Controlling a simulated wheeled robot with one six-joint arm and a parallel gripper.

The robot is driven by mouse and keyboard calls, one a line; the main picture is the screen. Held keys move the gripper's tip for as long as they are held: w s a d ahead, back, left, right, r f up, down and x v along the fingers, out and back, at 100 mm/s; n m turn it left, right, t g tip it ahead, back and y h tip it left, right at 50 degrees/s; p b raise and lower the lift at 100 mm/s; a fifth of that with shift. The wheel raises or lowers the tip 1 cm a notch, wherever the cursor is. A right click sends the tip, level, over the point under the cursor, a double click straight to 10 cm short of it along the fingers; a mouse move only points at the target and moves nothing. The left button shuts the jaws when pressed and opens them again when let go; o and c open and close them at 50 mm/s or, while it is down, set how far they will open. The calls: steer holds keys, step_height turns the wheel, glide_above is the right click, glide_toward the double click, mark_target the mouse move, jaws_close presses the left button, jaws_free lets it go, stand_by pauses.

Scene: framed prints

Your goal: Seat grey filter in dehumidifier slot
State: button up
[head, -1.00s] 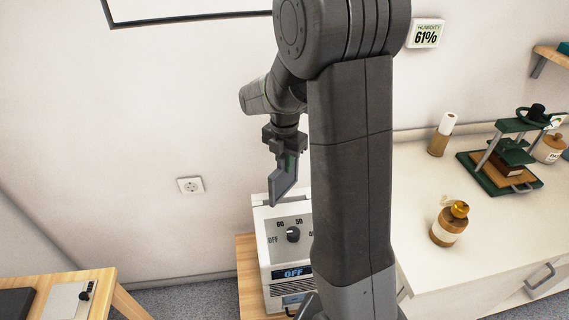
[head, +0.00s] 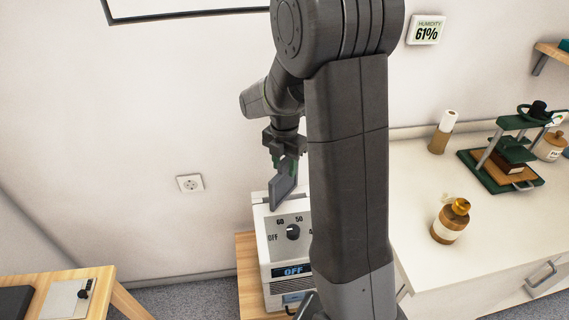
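My gripper (head: 285,160) is shut on the grey filter (head: 283,188), a thin framed panel held upright and a little tilted. The filter hangs over the top of the white dehumidifier (head: 262,255), its lower edge near the dehumidifier's top back edge. I cannot tell whether they touch. The slot is not clearly visible. My arm hides the dehumidifier's right side.
The dehumidifier stands on a wooden surface (head: 246,275). At right, a white counter (head: 410,215) bears a brown bottle (head: 451,221), a green press (head: 505,160) and a roll (head: 442,134). A wooden table (head: 85,290) is at lower left.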

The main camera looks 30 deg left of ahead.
steer(key=shift+r, duration=0.1)
step_height(320, 180, up, 13)
stand_by(0.6)
step_height(320, 180, down, 14)
steer(key=shift+r, duration=0.65)
stand_by(0.3)
